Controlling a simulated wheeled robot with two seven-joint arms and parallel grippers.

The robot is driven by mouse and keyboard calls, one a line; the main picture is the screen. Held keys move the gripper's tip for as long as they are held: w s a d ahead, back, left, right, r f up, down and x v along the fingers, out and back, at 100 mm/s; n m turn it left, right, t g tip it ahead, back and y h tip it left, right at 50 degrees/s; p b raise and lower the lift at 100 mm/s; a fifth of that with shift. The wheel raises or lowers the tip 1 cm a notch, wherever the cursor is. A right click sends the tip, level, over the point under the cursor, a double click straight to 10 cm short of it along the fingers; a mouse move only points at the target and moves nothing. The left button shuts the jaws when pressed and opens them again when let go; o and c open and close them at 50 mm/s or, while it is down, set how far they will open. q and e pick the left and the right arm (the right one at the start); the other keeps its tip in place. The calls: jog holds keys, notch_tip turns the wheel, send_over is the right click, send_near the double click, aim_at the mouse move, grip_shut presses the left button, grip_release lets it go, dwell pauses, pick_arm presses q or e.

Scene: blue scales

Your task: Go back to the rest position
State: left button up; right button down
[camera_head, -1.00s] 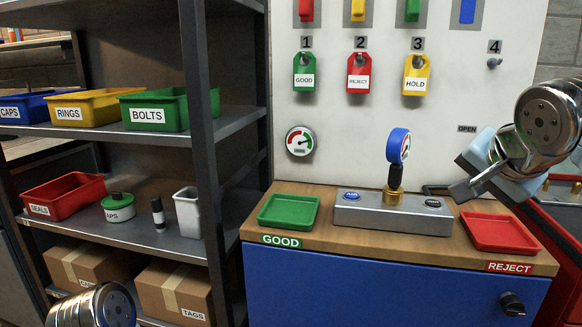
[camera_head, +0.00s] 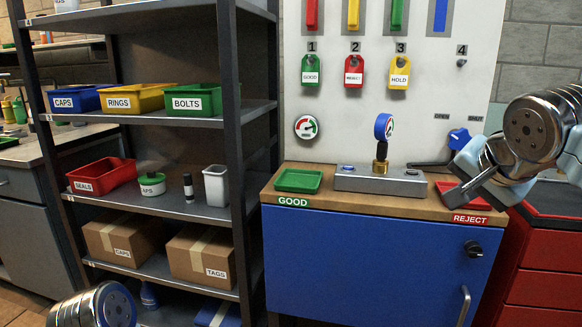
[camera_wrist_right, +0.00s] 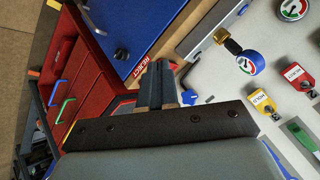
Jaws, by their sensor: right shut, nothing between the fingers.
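My right gripper (camera_head: 458,200) is shut and empty. In the head view its fingertips are in front of the red REJECT tray (camera_head: 462,190), hiding part of it. The right wrist view shows its closed fingers (camera_wrist_right: 156,85) together with nothing between them. My left arm's rounded metal link (camera_head: 92,308) shows at the bottom left of the head view; its gripper is out of the frame.
A blue gauge (camera_head: 383,127) stands upright on the grey block (camera_head: 380,181), beside a green tray (camera_head: 298,180). Three tags hang on the white board (camera_head: 440,75). Shelves (camera_head: 180,117) with bins stand left. A red cabinet (camera_head: 545,255) stands right.

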jog(key=w+a+f+n+g+y, duration=0.1)
jog(key=w+a+f, duration=0.15)
jog(key=f, duration=0.45)
jog(key=w+a+f+n+g+y, duration=0.1)
jog(key=w+a+f+n, duration=0.1)
jog(key=w+f, duration=0.3)
jog(key=w+a+f+n+y, duration=0.1)
jog(key=w+a+f, duration=0.1)
jog(key=f, duration=0.6)
jog(key=s+a+f+n+g+y, duration=0.1)
jog(key=a+f, duration=0.2)
jog(key=f, duration=0.7)
jog(key=s+a+f+n+g+y, duration=0.1)
jog(key=a+f+g, duration=0.15)
jog(key=f, duration=0.75)
jog(key=s+a+f+n+g, duration=0.1)
jog(key=s+a+f, duration=0.1)
jog(key=s+f, duration=0.9)
jog(key=s+a+f+n+g, duration=0.1)
jog(key=s+a+f+g, duration=0.1)
jog(key=s+f, duration=0.9)
notch_tip(320, 180, down, 3)
jog(key=shift+s+a+n, duration=0.2)
jog(key=shift+a+n, duration=0.1)
jog(key=shift+a, duration=0.2)
